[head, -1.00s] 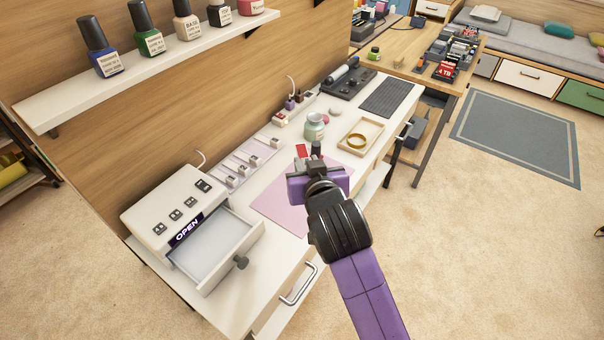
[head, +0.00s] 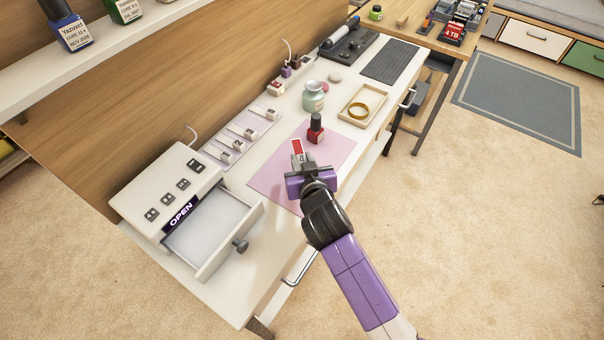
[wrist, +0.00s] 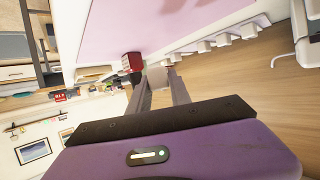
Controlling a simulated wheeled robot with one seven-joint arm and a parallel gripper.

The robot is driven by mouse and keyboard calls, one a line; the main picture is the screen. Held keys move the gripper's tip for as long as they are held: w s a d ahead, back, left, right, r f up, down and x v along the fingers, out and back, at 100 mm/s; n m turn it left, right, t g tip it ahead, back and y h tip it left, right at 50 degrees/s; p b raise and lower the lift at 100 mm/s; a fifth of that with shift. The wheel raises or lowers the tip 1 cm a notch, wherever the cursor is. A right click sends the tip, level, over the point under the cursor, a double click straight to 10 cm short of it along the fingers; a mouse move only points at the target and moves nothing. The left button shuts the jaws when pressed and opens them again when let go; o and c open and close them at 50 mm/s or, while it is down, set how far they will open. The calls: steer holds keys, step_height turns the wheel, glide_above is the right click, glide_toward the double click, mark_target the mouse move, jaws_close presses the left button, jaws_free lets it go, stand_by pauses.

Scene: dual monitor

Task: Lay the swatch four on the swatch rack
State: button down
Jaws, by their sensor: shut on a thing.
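My gripper (head: 302,168) is shut on a small swatch (head: 297,147) with a red top and a pale base marked with a 4. It holds the swatch over the pink mat, and the pale base also shows between the fingers in the wrist view (wrist: 159,77). The swatch rack (head: 262,122) is a pale lilac strip along the back of the desk, left of my gripper. Several pale swatch holders stand on it in a row; it also shows in the wrist view (wrist: 183,50). The swatch and the rack are apart.
A red polish bottle with a black cap (head: 316,131) stands on the pink mat (head: 265,182), just right of the swatch. An open drawer unit (head: 176,181) is at the left. A glass jar (head: 313,97) and a tray with a gold ring (head: 347,113) are farther right.

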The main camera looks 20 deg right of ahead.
steer(key=shift+f+b, duration=0.35)
steer(key=shift+f, duration=2.6)
steer(key=shift+f, duration=0.15)
steer(key=c, duration=1.2)
jaws_free()
steer(key=shift+r, duration=0.3)
steer(key=v, duration=1.2)
steer(key=shift+f, duration=0.2)
